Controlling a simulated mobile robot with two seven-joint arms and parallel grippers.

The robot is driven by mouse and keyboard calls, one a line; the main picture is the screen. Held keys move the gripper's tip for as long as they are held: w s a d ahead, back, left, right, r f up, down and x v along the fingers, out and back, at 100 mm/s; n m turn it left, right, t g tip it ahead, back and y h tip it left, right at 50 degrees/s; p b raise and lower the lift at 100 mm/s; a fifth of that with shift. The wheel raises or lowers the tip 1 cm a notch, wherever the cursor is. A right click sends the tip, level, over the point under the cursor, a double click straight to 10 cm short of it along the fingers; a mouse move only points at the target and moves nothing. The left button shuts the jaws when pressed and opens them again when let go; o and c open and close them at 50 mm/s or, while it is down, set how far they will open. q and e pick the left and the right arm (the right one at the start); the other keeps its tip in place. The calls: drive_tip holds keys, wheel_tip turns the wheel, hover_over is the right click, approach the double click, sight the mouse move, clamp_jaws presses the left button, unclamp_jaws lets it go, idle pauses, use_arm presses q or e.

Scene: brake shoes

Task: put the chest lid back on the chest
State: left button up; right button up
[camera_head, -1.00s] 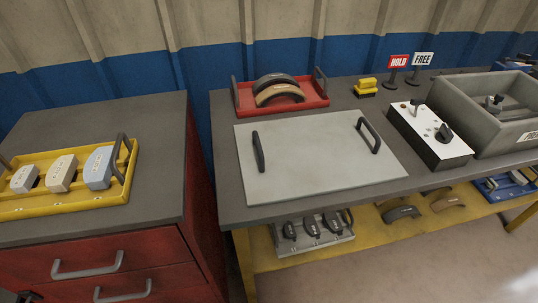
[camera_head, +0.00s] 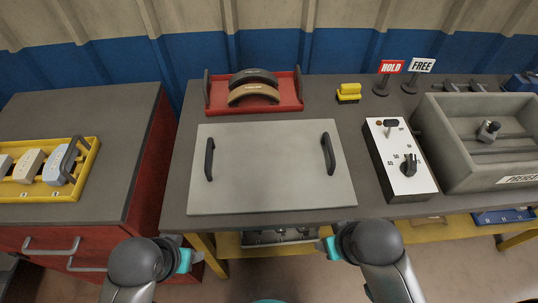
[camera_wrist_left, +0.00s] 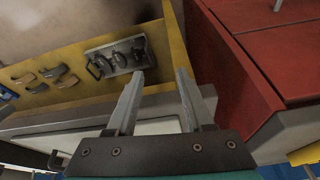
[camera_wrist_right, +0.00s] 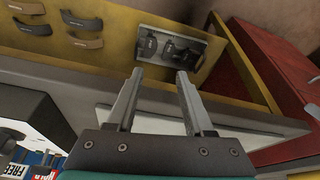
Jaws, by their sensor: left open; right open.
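The chest lid (camera_head: 270,195) is a flat grey plate with two upright dark handles, a left handle (camera_head: 209,158) and a right handle (camera_head: 328,153). It lies flat on the bench in the head view. The open-topped grey chest (camera_head: 455,165) stands at the bench's right end, with a fitting inside. My left gripper (camera_wrist_left: 161,74) and right gripper (camera_wrist_right: 160,73) are both open and empty. In the head view both arms are low, in front of the bench's front edge and apart from the lid. The lid's pale edge shows beyond the fingers in both wrist views.
A white-topped control box (camera_head: 400,175) with a knob stands between lid and chest. A red tray (camera_head: 300,100) with two brake shoes, a yellow block (camera_head: 348,93) and HOLD (camera_head: 391,67) and FREE (camera_head: 422,65) signs stand behind. A red cabinet (camera_head: 150,190) is at left.

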use_arm(q)
wheel_tip(320, 180, up, 7)
drive_tip(key=w+d, duration=0.2)
drive_tip(key=w, duration=0.1)
use_arm(e)
wheel_tip(320, 180, up, 7)
drive_tip(key=w+a, duration=0.2)
drive_tip(key=w, duration=0.1)
use_arm(q)
drive_tip(key=n+h, duration=0.2)
approach(207, 154)
wheel_tip(207, 154, up, 4)
drive_tip(key=s, duration=0.2)
use_arm(e)
drive_tip(key=m+h, duration=0.2)
drive_tip(key=h, duration=0.1)
approach(329, 147)
wheel_tip(329, 147, up, 4)
drive_tip(key=s, duration=0.2)
use_arm(q)
drive_tip(key=shift+s+a+t+p, duration=0.2)
drive_tip(key=shift+a+t+p, duration=0.15)
drive_tip(key=shift+t+p, duration=0.05)
use_arm(e)
drive_tip(key=shift+s+a+f+t, duration=0.1)
drive_tip(key=shift+s+t, duration=0.05)
drive_tip(key=shift+t, duration=0.25)
